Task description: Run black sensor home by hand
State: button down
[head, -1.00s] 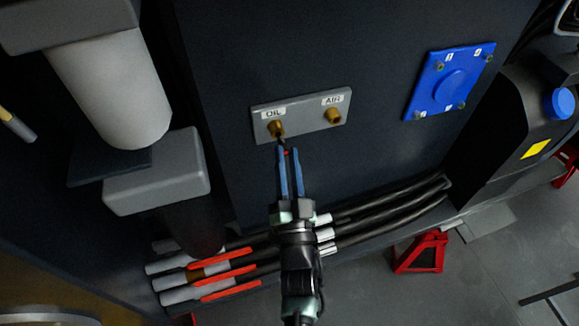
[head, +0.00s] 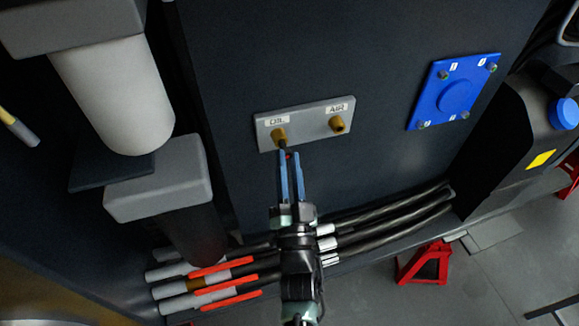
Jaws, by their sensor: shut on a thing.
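My gripper (head: 289,156) is in the head view, just below the grey port plate (head: 305,122). Its blue fingers are close together on a small black sensor (head: 283,144), which is largely hidden between them. The sensor's dark tip points up at the brass OIL port (head: 278,134) and appears to be at its mouth. I cannot tell whether it is inside the port or just in front of it. A small red spot shows beside the fingertips. The brass AIR port (head: 337,124) is empty at the right of the plate.
A blue bolted cover (head: 455,92) is on the panel at right, near a black tank with a blue cap (head: 563,112). Black hoses (head: 390,218) and red-handled valves (head: 228,280) run below. A grey-white cylinder (head: 115,95) stands at left. A red stand (head: 424,262) is on the floor.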

jog(key=shift+w+a+b, duration=0.3)
jog(key=shift+w+b, duration=0.35)
jog(key=shift+w, duration=0.3)
jog(key=shift+s+f, duration=0.15)
jog(key=shift+f, duration=0.05)
jog(key=shift+r, duration=0.1)
dwell(0.7)
